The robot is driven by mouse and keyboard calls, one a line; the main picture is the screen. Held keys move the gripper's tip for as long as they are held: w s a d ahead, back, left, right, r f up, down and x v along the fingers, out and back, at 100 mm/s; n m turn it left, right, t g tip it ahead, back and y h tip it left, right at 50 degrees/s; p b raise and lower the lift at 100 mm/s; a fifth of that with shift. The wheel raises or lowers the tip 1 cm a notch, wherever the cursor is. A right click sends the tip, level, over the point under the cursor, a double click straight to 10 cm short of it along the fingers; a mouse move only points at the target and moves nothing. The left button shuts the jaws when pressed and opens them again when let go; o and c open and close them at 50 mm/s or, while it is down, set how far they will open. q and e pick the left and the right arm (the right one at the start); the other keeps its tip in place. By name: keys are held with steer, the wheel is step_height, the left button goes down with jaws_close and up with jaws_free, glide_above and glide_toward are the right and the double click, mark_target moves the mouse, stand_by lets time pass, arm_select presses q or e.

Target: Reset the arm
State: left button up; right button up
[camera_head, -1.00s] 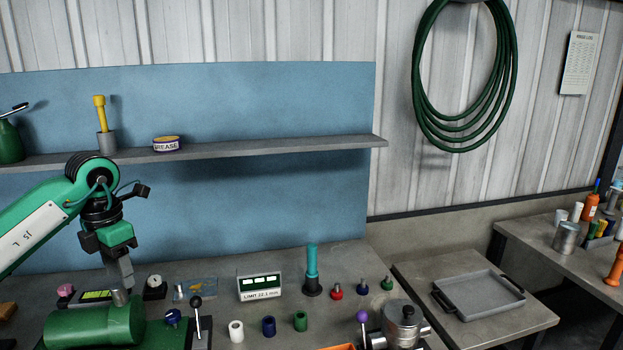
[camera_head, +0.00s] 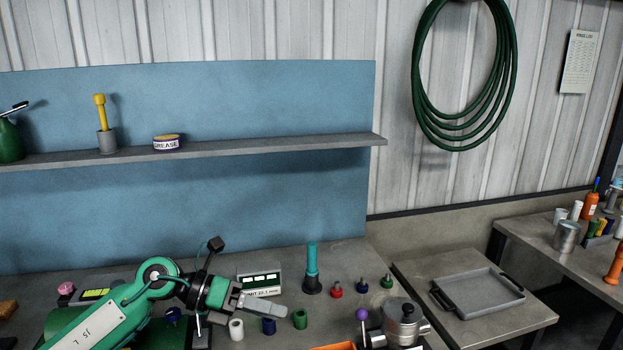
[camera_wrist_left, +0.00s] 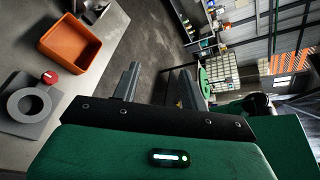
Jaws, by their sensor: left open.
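My left arm comes in from the lower left in the head view. My left gripper (camera_head: 265,304) points right, in front of the limit display box (camera_head: 260,283) and above the row of small cylinders. In the left wrist view my left gripper (camera_wrist_left: 158,82) shows two grey fingers set apart with nothing between them. The green machine (camera_head: 62,325) on the bench is partly hidden behind my left arm. My right gripper does not show.
White (camera_head: 236,329), blue (camera_head: 269,326) and green (camera_head: 300,319) cylinders stand close below my left gripper. A teal-handled tool (camera_head: 312,268) stands to its right. A steel pot (camera_head: 405,318) and grey tray (camera_head: 478,296) are further right. An orange bin (camera_wrist_left: 70,43) shows in the wrist view.

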arm_select(q)
steer(key=s+d+r+n+t+h, duration=0.2)
steer(key=d+r+n+t+h, duration=0.15)
steer(key=n+h, duration=0.25)
steer(key=a+f+n+t+y, duration=0.7)
steer(key=n+y, duration=0.2)
steer(key=n, duration=0.6)
steer(key=a+f+n+t+y, duration=0.7)
steer(key=a+n+y, duration=0.15)
steer(key=n, duration=0.65)
steer(key=s+a+f+n+g+y, duration=0.1)
steer(key=s+a+f+n+g, duration=0.15)
steer(key=s+f+g, duration=0.7)
steer(key=s+a+f+n+g+y, duration=0.1)
steer(key=s+f+n+g, duration=0.3)
steer(key=s+f, duration=0.95)
steer(key=s+f+g+b, duration=0.1)
steer(key=s+f+b, duration=0.1)
steer(key=f, duration=1.5)
steer(key=s+f+g+b, duration=0.1)
steer(key=s+f+b, duration=0.1)
steer(key=f, duration=1.5)
steer(key=s+a+f+m+g+b, duration=0.1)
steer(key=s+a+f+b, duration=0.2)
steer(key=s+f, duration=1.5)
step_height(320, 180, down, 2)
steer(key=shift+s+f, duration=0.2)
